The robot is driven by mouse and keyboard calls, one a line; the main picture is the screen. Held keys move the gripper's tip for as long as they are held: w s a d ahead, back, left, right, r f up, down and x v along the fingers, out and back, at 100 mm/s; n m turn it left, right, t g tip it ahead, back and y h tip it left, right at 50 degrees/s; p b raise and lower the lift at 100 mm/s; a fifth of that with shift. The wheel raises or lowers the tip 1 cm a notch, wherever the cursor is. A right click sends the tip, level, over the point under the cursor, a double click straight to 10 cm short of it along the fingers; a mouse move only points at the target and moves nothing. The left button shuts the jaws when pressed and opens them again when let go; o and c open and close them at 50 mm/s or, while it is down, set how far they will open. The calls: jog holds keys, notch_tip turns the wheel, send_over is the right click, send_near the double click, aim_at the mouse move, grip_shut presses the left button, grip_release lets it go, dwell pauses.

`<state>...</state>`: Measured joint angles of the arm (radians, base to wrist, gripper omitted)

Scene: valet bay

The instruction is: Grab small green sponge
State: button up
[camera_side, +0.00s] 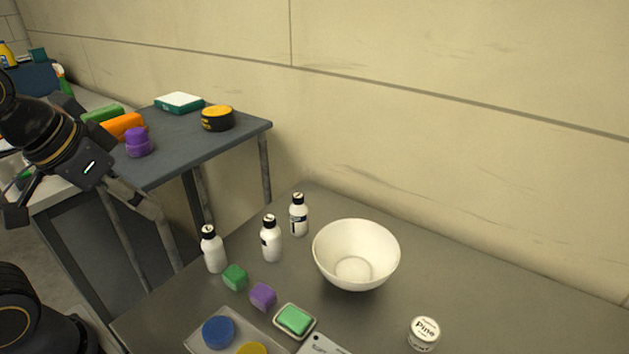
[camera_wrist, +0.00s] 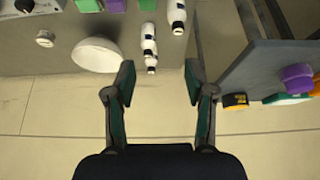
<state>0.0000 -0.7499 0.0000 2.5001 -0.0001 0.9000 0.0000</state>
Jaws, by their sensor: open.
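A small green block (camera_side: 235,277) sits on the near grey table, beside a purple block. A green sponge-like pad (camera_side: 295,319) lies in a small pale dish to its right. Which of the two is the small green sponge is unclear. In the wrist view, the green block (camera_wrist: 147,4) and the green pad (camera_wrist: 88,5) are cut by the top edge. My gripper (camera_side: 83,208) is open and empty at the left of the side view, in the air away from both. Its spread fingers also show in the wrist view (camera_wrist: 160,82).
Three white bottles (camera_side: 271,240) and a white bowl (camera_side: 356,254) stand behind the blocks. A purple block (camera_side: 263,296), a tray (camera_side: 201,342) with blue and yellow discs, and a white tin (camera_side: 424,333) are near. A second table (camera_side: 190,140) holds several items.

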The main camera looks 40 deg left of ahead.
jog(key=g, duration=0.6)
send_over(234, 272)
notch_tip(234, 272, down, 20)
jog(key=shift+r, duration=0.2)
jog(key=shift+f, duration=3.05)
jog(key=c, duration=0.5)
jog(key=shift+r, duration=0.1)
